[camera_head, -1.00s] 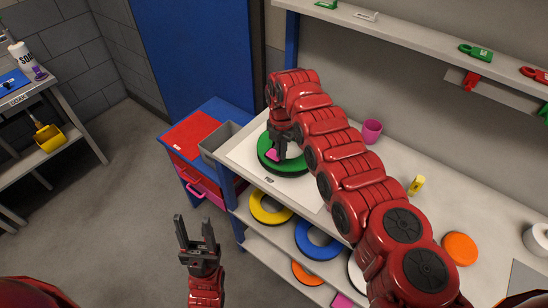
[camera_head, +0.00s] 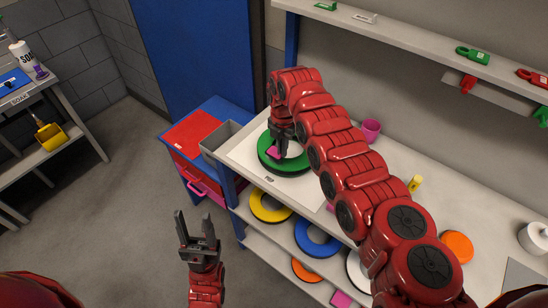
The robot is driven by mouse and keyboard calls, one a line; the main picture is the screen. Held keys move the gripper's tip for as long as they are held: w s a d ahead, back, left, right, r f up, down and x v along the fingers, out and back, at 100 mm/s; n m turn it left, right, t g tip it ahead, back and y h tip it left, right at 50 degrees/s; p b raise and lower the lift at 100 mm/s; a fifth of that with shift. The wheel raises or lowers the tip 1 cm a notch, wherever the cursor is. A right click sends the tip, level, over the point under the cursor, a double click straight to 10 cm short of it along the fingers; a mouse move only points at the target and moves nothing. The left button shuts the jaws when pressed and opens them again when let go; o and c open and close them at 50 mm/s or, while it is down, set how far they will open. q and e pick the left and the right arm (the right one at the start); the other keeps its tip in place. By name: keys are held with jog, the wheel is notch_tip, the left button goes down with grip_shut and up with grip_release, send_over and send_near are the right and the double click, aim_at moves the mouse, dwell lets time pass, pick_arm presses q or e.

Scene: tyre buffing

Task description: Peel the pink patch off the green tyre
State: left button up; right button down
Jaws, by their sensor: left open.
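The green tyre (camera_head: 298,163) lies flat on a white mat at the left end of the workbench. The pink patch (camera_head: 273,153) shows at the tyre's left side, right by the fingertips of my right gripper (camera_head: 278,147). That gripper points down over the tyre, and its own wrist partly hides its fingers. I cannot tell whether its fingers are closed on the patch. My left gripper (camera_head: 196,226) is open and empty, pointing up over the floor in front of the bench.
A grey bin (camera_head: 219,139) stands left of the mat (camera_head: 243,151), beside a red and blue drawer cabinet (camera_head: 188,131). Yellow (camera_head: 270,216) and blue (camera_head: 317,247) rings lie on the shelf below. A pink cup (camera_head: 371,129) stands behind my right arm. The floor at left is clear.

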dwell(0.3)
jog(key=shift+r, duration=2.5)
